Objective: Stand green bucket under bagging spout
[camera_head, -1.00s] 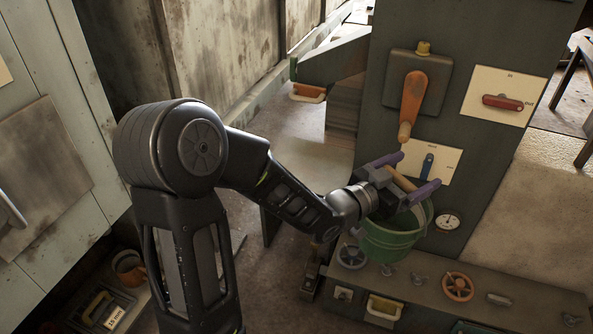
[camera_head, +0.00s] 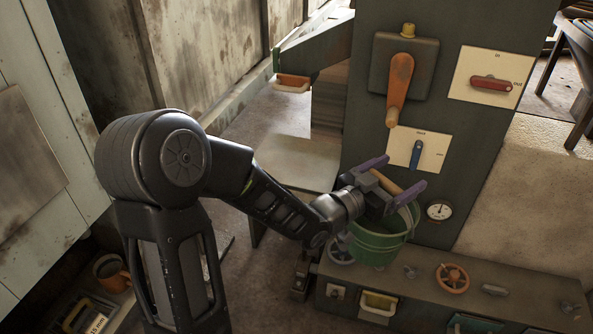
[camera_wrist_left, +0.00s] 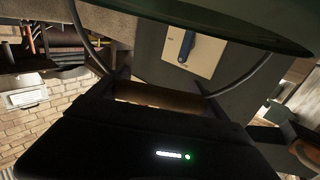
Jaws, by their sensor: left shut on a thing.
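The green bucket (camera_head: 375,248) hangs from its wire bail in front of the grey-green machine's lower panel, close to the gauge. My left gripper (camera_head: 398,181), with purple fingers, is shut on the bail's wooden grip. In the left wrist view the wooden grip (camera_wrist_left: 160,97) lies across the jaws, and the dark bucket side (camera_wrist_left: 225,18) fills the top. A sloped chute (camera_head: 312,45) juts left from the machine, with an orange-rimmed piece (camera_head: 293,84) under its outer end; this looks like the bagging spout. A pale platform (camera_head: 298,160) lies below it. My right gripper is not in view.
The machine has an orange lever (camera_head: 399,90), a red switch (camera_head: 490,84), a blue switch (camera_head: 416,154) and a gauge (camera_head: 438,211). A low box (camera_head: 530,300) with handwheels stands below the bucket. An orange mug (camera_head: 112,272) is at lower left.

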